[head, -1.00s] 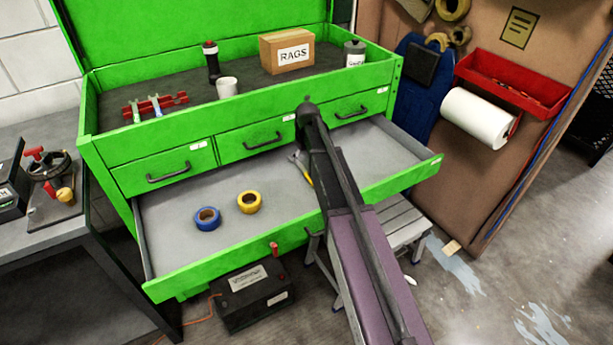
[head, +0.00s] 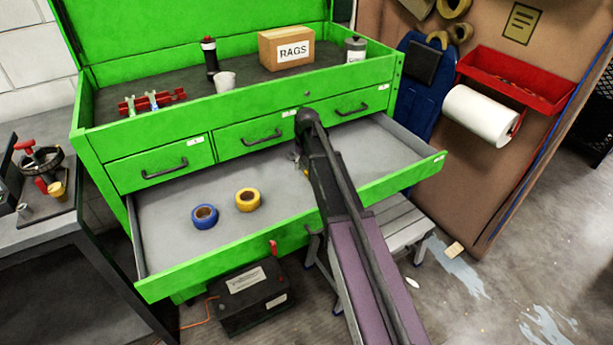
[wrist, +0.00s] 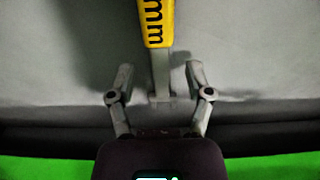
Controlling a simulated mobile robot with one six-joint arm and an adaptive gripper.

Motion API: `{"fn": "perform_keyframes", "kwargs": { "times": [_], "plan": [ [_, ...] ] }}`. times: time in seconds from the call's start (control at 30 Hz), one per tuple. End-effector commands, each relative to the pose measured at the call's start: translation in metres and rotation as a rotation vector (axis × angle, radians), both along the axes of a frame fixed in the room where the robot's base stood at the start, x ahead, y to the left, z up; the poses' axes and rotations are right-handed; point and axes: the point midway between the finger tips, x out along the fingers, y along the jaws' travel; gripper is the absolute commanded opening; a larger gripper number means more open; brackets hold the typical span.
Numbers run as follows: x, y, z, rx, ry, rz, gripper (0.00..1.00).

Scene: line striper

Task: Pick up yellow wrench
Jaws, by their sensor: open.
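The yellow wrench (wrist: 157,22) lies in the open wide drawer. In the wrist view its yellow handle with black marks is at the top. Its grey metal shaft runs down between my gripper's fingers. My gripper (wrist: 158,68) is open, with one finger on each side of the shaft and a gap on both sides. In the head view only a small yellow bit of the wrench (head: 306,172) shows beside my arm, which hides most of it and my gripper.
The green drawer (head: 165,240) also holds a blue tape roll (head: 204,216) and a yellow tape roll (head: 248,200) to the left. Closed upper drawers (head: 160,165) stand behind it. A grey step stool (head: 400,225) is under the drawer at right.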

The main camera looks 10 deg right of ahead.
Motion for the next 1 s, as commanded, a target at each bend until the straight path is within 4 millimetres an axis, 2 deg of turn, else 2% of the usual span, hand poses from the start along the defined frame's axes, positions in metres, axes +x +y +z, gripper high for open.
{"fn": "perform_keyframes", "kwargs": {
  "times": [0.03,0.2,0.83,1.0],
  "plan": [
    [0.0006,0.0002,-0.0065,0.0,0.0,0.0,0.66],
    [0.0013,0.0005,-0.0114,0.0,0.0,0.0,0.66],
    [0.0013,0.0004,-0.0111,0.0,0.0,0.0,0.66],
    [0.0012,-0.0008,-0.0112,0.0,0.0,-0.001,0.15]
  ]
}}
